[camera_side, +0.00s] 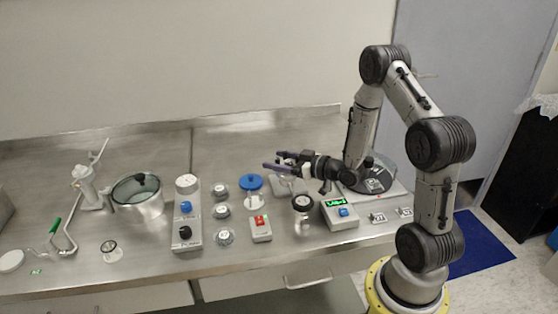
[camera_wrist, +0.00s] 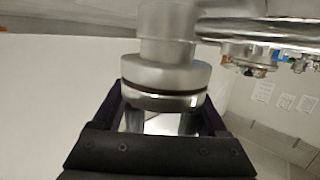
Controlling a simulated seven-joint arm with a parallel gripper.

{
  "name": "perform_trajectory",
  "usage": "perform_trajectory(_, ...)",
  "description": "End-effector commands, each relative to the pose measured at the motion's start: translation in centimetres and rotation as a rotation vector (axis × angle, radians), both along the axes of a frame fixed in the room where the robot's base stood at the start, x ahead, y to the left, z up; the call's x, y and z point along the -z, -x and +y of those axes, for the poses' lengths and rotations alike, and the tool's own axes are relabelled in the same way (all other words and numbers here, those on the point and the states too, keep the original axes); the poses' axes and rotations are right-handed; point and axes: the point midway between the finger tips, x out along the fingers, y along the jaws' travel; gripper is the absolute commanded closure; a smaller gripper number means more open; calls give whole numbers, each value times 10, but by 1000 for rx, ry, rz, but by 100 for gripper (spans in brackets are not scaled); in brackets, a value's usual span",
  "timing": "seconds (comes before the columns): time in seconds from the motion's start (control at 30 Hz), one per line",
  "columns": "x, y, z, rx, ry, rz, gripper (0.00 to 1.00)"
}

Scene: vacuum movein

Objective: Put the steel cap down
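In the wrist view a round, polished steel piece with a dark ring, which I take for the steel cap (camera_wrist: 165,76), sits between the dark fingers of my gripper (camera_wrist: 162,118). The fingers lie on both sides of it, and its lower part is partly hidden by the gripper body. In the side view my gripper (camera_side: 276,160) is level, its purple fingers pointing left, over the right half of the steel bench (camera_side: 155,275). The cap is too small to make out clearly there.
Near my gripper stand a blue-lidded jar (camera_side: 252,183), a black-topped jar (camera_side: 302,203), a red-buttoned box (camera_side: 261,228) and a box with a green display (camera_side: 340,213). Several small round jars stand left of these. A glass-lidded pot (camera_side: 138,195) is farther left. The front strip of bench is mostly clear.

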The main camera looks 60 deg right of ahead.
Motion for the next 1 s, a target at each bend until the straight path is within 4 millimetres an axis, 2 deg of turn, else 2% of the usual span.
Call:
perform_trajectory(0.03,9,3,2,1,-8,24,12)
perform_trajectory(0.1,9,3,2,0,-9,27,0)
perform_trajectory(0.5,0,2,2,-1,-5,17,0)
perform_trajectory(0.7,-8,36,0,4,-6,16,0)
perform_trajectory(0.8,-31,32,1,-1,1,9,0)
perform_trajectory(1.0,-63,32,2,-2,-1,12,0)
